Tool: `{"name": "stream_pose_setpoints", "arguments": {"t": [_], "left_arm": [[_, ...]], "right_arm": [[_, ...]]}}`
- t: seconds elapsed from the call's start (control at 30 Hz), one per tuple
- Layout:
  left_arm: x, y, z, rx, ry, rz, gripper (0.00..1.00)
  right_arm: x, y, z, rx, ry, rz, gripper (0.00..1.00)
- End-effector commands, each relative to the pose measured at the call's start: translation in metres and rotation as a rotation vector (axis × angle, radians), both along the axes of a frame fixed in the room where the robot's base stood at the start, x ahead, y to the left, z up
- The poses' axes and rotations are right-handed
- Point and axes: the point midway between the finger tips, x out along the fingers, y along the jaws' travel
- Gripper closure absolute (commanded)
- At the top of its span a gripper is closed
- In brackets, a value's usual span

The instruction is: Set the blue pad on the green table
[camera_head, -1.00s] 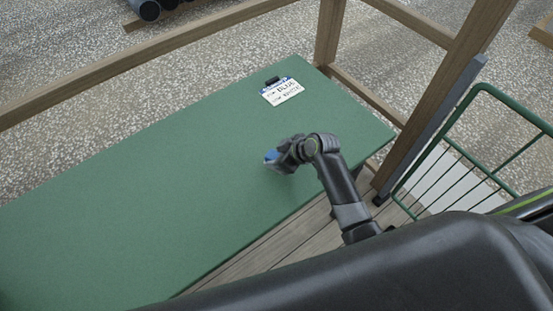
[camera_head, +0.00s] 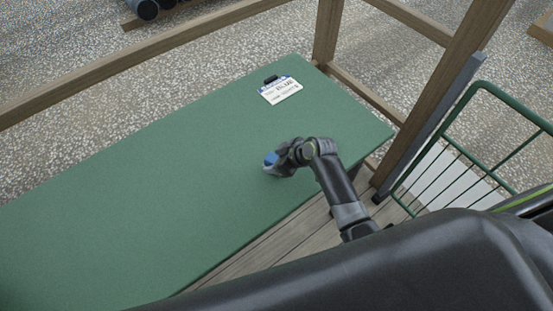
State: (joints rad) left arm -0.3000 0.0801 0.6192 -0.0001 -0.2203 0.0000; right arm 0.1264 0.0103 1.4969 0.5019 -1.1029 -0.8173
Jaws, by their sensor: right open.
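The green table (camera_head: 130,205) runs from lower left to the upper middle of the head view. The blue pad (camera_head: 271,159) shows as a small blue patch at the tips of my right gripper (camera_head: 274,166), low over or on the right part of the table. My right gripper is open, with its fingers around or right beside the pad. Whether they touch it, and whether the pad rests fully on the table, I cannot tell; the gripper hides most of it. My left gripper is not in view.
A clipboard with a printed sheet (camera_head: 280,90) lies at the table's far end. Wooden posts (camera_head: 440,95) and a rail (camera_head: 130,62) stand around the table. A green wire rack (camera_head: 470,150) is at the right. The table's left and middle are bare.

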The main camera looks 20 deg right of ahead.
Motion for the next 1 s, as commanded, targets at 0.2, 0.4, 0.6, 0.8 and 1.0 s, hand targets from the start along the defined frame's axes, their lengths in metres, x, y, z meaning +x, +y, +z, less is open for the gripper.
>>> {"name": "stream_pose_setpoints", "arguments": {"t": [0.2, 0.4, 0.6, 0.8, 1.0], "left_arm": [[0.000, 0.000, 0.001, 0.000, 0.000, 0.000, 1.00], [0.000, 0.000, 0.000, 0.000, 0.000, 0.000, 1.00], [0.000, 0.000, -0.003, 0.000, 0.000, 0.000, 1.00], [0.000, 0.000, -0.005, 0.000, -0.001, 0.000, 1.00], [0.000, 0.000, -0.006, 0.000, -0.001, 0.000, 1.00]], "right_arm": [[-0.003, -0.004, 0.008, 0.000, -0.002, -0.001, 0.44], [-0.016, -0.016, 0.029, -0.002, -0.003, 0.000, 0.44], [-0.032, -0.031, 0.054, -0.002, -0.004, 0.000, 0.44], [-0.047, -0.044, 0.078, -0.003, -0.002, 0.001, 0.44], [-0.055, -0.051, 0.092, 0.000, 0.000, 0.000, 0.44]]}}
